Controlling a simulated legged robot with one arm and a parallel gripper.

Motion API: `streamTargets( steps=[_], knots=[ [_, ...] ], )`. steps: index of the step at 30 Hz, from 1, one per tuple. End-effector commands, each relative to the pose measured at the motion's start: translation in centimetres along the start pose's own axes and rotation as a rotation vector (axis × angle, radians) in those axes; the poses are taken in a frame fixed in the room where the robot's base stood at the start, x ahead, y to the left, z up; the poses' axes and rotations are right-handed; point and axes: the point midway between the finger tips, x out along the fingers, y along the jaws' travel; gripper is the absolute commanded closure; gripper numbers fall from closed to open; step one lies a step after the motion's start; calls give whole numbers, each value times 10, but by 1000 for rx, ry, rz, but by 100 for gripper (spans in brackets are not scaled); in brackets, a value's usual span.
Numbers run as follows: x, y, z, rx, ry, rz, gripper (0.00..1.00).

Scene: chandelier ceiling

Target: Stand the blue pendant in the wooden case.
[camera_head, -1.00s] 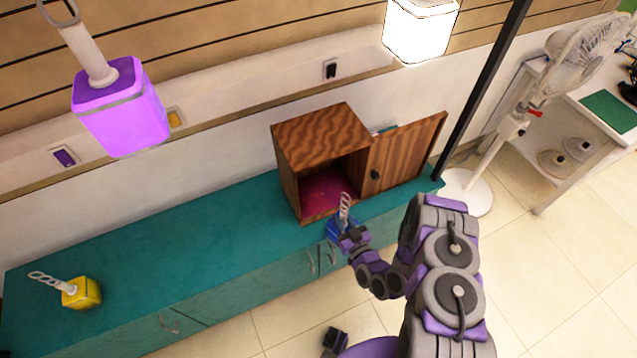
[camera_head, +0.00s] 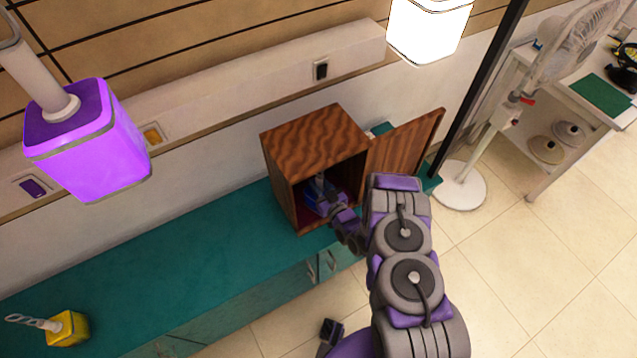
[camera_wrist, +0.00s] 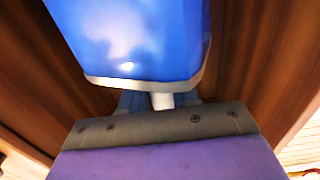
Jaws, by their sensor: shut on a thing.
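The wooden case (camera_head: 318,140) stands on the teal cabinet with its door (camera_head: 405,150) swung open to the right. The blue pendant (camera_head: 312,197) is inside the case opening, partly hidden by my gripper and the case wall. In the wrist view the blue pendant (camera_wrist: 135,35) fills the top, with wooden walls on both sides. My gripper (camera_head: 325,203) reaches in through the open front and is shut on the pendant. Its fingertips are mostly hidden. The pendant looks roughly upright; I cannot tell whether its base touches the case floor.
A yellow pendant (camera_head: 68,328) lies at the left on the teal cabinet top (camera_head: 190,270). A lit purple pendant (camera_head: 88,140) and a lit white one (camera_head: 428,28) hang overhead. A black pole (camera_head: 482,85) and a white fan (camera_head: 580,45) stand right of the case.

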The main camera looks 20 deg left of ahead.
Motion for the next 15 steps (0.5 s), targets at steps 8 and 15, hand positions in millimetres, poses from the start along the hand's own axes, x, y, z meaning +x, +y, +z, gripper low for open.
streamTargets(
  steps=[8, 15],
  knots=[
    [27, 19, 0, 6, 9, 0, 100],
    [34, 21, 12, 9, 5, 0, 100]
  ],
)
